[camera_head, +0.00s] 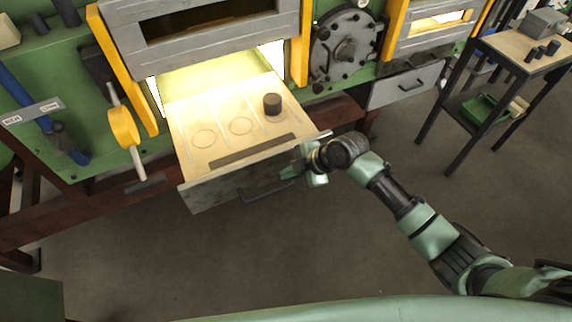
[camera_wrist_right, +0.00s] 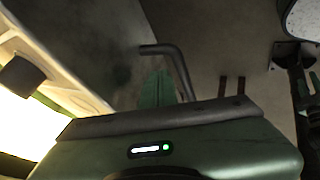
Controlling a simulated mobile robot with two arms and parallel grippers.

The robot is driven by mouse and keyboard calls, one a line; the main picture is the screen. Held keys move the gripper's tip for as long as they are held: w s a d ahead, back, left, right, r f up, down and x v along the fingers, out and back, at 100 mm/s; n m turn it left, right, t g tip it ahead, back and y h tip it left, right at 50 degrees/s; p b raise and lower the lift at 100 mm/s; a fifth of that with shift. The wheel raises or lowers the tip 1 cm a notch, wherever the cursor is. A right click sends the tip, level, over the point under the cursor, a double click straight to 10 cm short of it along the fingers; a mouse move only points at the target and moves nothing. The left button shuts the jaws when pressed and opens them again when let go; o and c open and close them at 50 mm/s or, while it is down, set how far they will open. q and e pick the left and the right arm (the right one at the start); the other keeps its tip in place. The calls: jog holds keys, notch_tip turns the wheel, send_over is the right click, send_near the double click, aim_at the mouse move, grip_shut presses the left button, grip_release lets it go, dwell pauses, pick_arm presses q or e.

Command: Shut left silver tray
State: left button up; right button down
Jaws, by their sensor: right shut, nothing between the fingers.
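The left silver tray (camera_head: 190,193) is a grey drawer pulled out below the left furnace door, with a pale inside marked with circles. A dark billet (camera_head: 272,104) stands upright in its right part; it also shows at the left of the right wrist view (camera_wrist_right: 22,75). The tray's dark bar handle (camera_head: 268,192) is on its front face and shows in the right wrist view (camera_wrist_right: 180,68). My right gripper (camera_head: 288,173) is shut and empty at the right part of the front, close to the handle; I cannot tell whether it touches. My left gripper is not in view.
A second silver tray (camera_head: 405,88) is closed at the right. A yellow lever (camera_head: 124,127) hangs left of the open tray. A side table (camera_head: 518,47) stands at the far right. The floor before the tray is clear.

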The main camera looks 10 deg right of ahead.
jog(key=shift+w+a, duration=0.3)
jog(key=shift+w, duration=0.6)
jog(key=shift+f, duration=0.1)
